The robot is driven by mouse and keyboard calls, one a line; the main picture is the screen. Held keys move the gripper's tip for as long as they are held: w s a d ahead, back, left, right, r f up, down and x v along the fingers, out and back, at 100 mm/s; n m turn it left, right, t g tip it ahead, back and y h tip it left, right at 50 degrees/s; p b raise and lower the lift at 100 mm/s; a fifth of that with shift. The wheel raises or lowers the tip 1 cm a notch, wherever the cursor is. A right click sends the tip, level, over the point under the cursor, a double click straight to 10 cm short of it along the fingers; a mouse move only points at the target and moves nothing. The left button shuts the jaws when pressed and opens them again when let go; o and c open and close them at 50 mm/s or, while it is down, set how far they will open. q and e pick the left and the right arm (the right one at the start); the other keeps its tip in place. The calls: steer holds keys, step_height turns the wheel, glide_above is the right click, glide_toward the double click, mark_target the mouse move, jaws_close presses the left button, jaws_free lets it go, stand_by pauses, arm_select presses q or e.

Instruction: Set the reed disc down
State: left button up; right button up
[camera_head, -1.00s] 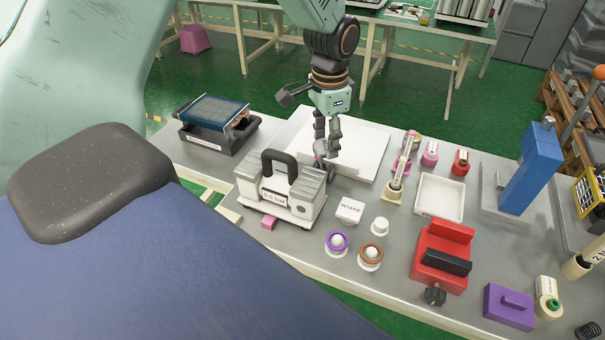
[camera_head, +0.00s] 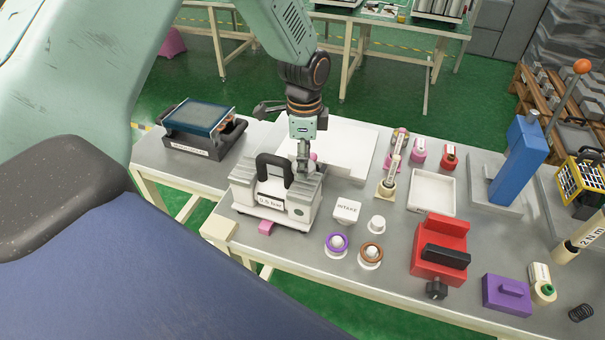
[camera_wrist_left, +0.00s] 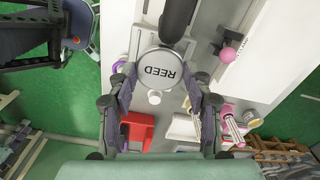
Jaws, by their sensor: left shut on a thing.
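The reed disc (camera_wrist_left: 160,72) is a round grey disc with a pale rim, marked REED, which reads upside down in the left wrist view. My left gripper (camera_wrist_left: 162,78) is shut on it, one finger at each side. In the head view this gripper (camera_head: 303,172) points down at the right part of the white block device with a black arched handle (camera_head: 274,168). The disc cannot be made out there. I cannot tell whether the disc touches the device. My right gripper is not in view.
A white board (camera_head: 345,147) lies behind the device, with a pink ball (camera_wrist_left: 228,55) near the gripper. A white INTAKE block (camera_head: 346,211), purple ring (camera_head: 337,243), brown ring (camera_head: 370,254), red clamp-like block (camera_head: 440,245) and white tray (camera_head: 432,192) stand to the right.

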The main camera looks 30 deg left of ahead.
mark_target(306, 184)
arm_select(q)
steer(key=shift+f, duration=0.45)
steer(key=shift+w+d+f, duration=0.15)
steer(key=shift+d, duration=0.1)
steer(key=f, duration=0.3)
steer(key=shift+d, duration=0.3)
steer(key=shift+a+f, duration=0.2)
steer(key=shift+a, duration=0.25)
steer(key=o, duration=1.2)
steer(key=shift+d, duration=0.4)
steer(key=shift+c, duration=0.2)
steer(key=shift+a, duration=0.25)
step_height(306, 184, up, 11)
steer(key=shift+r, duration=0.1)
steer(key=shift+d+r, duration=0.15)
steer(key=shift+r, duration=0.3)
